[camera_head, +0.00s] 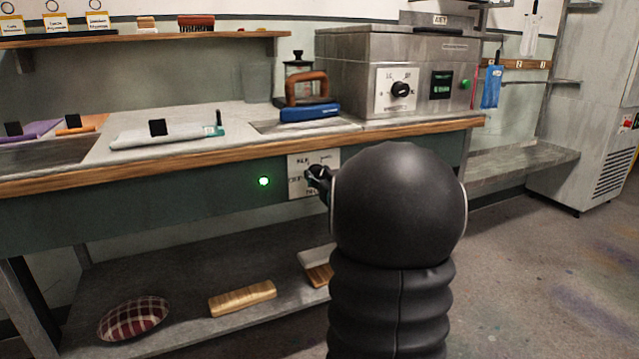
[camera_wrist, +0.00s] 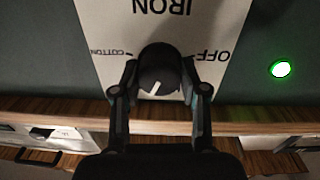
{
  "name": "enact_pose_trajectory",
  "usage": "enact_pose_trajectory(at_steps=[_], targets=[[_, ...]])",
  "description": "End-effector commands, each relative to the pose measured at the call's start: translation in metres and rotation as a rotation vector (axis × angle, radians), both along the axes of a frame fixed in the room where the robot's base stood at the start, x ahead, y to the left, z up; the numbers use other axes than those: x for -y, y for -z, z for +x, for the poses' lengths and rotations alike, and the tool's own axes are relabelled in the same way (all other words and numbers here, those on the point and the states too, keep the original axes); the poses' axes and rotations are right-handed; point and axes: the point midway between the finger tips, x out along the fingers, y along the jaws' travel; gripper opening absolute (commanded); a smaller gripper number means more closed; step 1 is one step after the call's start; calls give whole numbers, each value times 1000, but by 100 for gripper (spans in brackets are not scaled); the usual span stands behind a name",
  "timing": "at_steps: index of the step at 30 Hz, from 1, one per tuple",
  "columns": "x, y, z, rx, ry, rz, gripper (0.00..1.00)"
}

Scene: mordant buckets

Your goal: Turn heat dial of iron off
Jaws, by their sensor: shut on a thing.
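The iron's heat dial (camera_wrist: 158,68) is a round black knob on a white label plate (camera_wrist: 205,20); the plate is also in the head view (camera_head: 296,161). In the upside-down wrist view, IRON is above the knob, OFF to its right and COTTON to its left. The knob's white mark points down and slightly left, not at OFF. My gripper (camera_wrist: 159,85) is shut on the knob, one finger on each side. In the head view my gripper (camera_head: 320,180) is at the plate, partly hidden by my arm. The blue iron (camera_head: 310,113) with a brown handle stands on the bench above.
A green lamp (camera_head: 264,181) glows beside the plate; it also shows in the wrist view (camera_wrist: 280,69). The wooden bench edge (camera_head: 226,151) runs just above the plate. A steel box (camera_head: 346,62) with another dial stands on the bench. A lower shelf (camera_head: 190,290) holds brushes and a plaid cushion.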

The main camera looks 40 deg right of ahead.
Motion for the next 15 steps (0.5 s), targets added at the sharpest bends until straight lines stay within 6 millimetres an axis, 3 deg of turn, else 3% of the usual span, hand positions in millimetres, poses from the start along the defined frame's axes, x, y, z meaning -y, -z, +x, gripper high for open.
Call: enact_pose_trajectory(at_steps=[15], targets=[[-1, 4, 1, -109, 2, -475, 8]])
